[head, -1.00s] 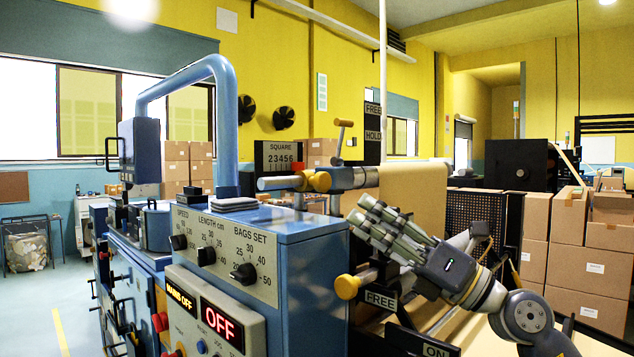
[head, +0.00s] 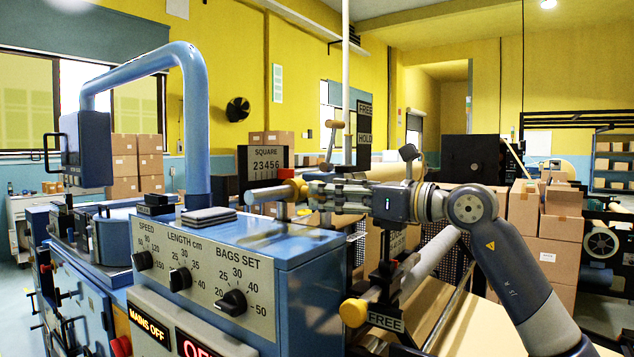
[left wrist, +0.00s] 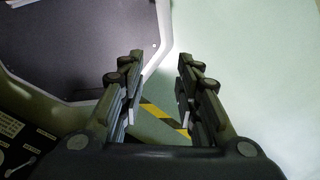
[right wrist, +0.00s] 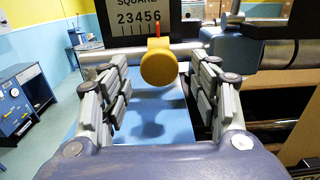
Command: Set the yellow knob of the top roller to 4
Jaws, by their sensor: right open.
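The yellow knob (head: 299,188) sits on the top roller's metal bar, below the black SQUARE scale plate (head: 266,160) marked 2 to 6. In the right wrist view the knob (right wrist: 158,63) is ahead, between the finger lines. A red pointer (right wrist: 156,29) rises above it, near the 6 end of the scale (right wrist: 138,18). My right gripper (head: 318,194) is open, level with the knob and just right of it in the head view. Contact is not visible. My left gripper (left wrist: 158,60) is open and empty, over the floor, outside the head view.
A blue machine cabinet (head: 285,245) with black dials stands below the bar, with a dark stack (head: 209,215) on top. A second yellow knob (head: 353,312) is lower, by a FREE label. A blue pipe arch (head: 195,110) rises at left. Cardboard boxes (head: 545,235) stand at right.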

